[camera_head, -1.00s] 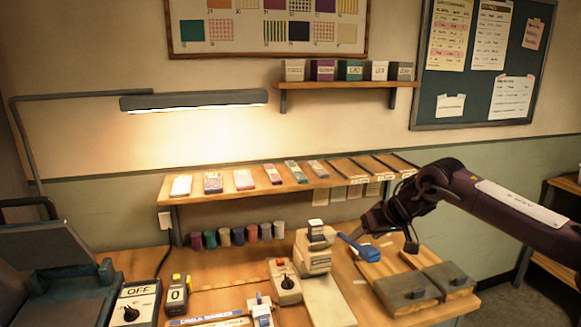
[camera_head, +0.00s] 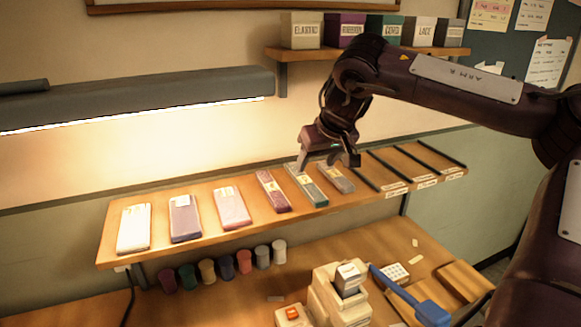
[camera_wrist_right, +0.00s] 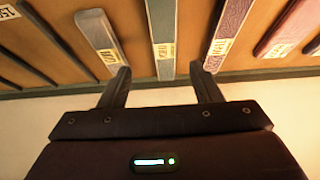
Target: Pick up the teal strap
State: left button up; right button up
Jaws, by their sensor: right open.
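The teal strap (camera_head: 306,186) is a narrow, flat strip with a pale label, lying in the row on the sloped wooden shelf (camera_head: 222,238). In the right wrist view the teal strap (camera_wrist_right: 160,22) is at the centre, in line with the gap between the fingers. My right gripper (camera_head: 328,166) is at the strap's upper end, open, with nothing held. In the wrist view the right gripper's fingertips (camera_wrist_right: 160,70) are on either side of the strap's line; contact is not clear. My left gripper is out of view.
A dark purple strip (camera_head: 273,191) and a grey strip (camera_head: 336,178) lie close on either side. Dark dividers mark empty slots at right. Several spools hang below the shelf. A lamp (camera_head: 140,98) and a box shelf (camera_head: 368,52) are above. A blue-handled device (camera_head: 410,296) stands on the table.

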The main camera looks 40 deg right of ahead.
aim_at(305, 180)
jog(key=shift+w+d+f+p, duration=0.1)
jog(key=shift+w+f+p, duration=0.2)
jog(key=shift+w+f, duration=0.45)
jog(key=shift+f, duration=0.1)
jog(key=shift+f+p, duration=0.25)
jog(key=shift+p, duration=0.1)
jog(key=p+x, duration=0.1)
jog(key=x, duration=0.3)
jog(key=shift+w+f+p, duration=0.25)
jog(key=shift+w+p, duration=0.1)
jog(key=shift+w, duration=0.05)
jog(key=c, duration=0.4)
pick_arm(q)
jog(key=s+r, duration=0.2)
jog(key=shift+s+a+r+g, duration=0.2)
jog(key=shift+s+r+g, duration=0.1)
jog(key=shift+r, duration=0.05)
pick_arm(e)
jog(key=c, duration=0.7)
